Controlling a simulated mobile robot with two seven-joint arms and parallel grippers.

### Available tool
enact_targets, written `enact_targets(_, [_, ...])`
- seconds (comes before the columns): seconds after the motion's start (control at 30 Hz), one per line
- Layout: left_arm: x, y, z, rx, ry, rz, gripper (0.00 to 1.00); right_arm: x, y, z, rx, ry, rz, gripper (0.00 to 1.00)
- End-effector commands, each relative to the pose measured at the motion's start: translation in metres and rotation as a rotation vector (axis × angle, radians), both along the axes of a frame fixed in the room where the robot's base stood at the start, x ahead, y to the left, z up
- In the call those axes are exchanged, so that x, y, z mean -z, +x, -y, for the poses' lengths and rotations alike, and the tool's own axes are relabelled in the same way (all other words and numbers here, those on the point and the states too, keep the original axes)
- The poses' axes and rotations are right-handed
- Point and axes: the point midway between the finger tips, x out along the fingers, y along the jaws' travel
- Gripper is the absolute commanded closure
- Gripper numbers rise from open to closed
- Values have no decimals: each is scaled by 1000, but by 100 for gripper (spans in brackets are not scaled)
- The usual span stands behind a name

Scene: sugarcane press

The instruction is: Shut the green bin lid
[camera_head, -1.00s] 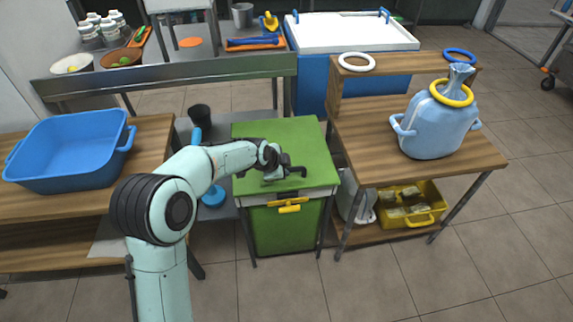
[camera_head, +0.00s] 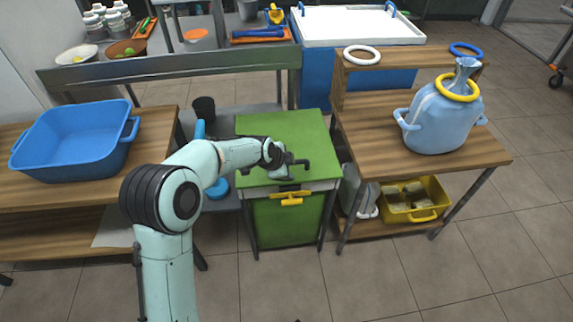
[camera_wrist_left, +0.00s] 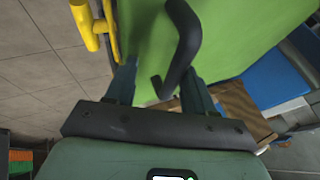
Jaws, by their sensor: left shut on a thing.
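The green bin (camera_head: 286,222) stands between two wooden tables. Its green lid (camera_head: 290,128) lies about level across the top; I cannot tell if a small gap is left under it. A yellow latch piece (camera_head: 292,199) sits at the front edge. My left gripper (camera_head: 284,168) is over the front part of the lid, shut on the dark bent handle (camera_head: 300,162). In the left wrist view, the handle (camera_wrist_left: 185,45) curves in between the fingers (camera_wrist_left: 160,78), against the green lid surface (camera_wrist_left: 235,35). The exact contact is partly hidden. My right gripper is not in view.
A blue tub (camera_head: 75,150) is on the left table. A light blue jug (camera_head: 440,120) with a yellow ring stands on the right table (camera_head: 380,170). A yellow crate (camera_head: 415,213) sits below. Floor in front of the bin is clear.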

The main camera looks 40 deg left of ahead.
Motion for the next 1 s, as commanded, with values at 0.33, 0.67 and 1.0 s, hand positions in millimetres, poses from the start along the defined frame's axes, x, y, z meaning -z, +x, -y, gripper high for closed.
enact_targets(0.33, [-27, -19, 3, 1, -3, -8, 56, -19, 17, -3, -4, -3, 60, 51])
enact_targets(0.67, [-89, -57, 8, 2, 0, -1, 56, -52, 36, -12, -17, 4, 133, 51])
enact_targets(1.0, [-111, -73, 10, 2, -1, -1, 56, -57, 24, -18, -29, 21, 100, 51])
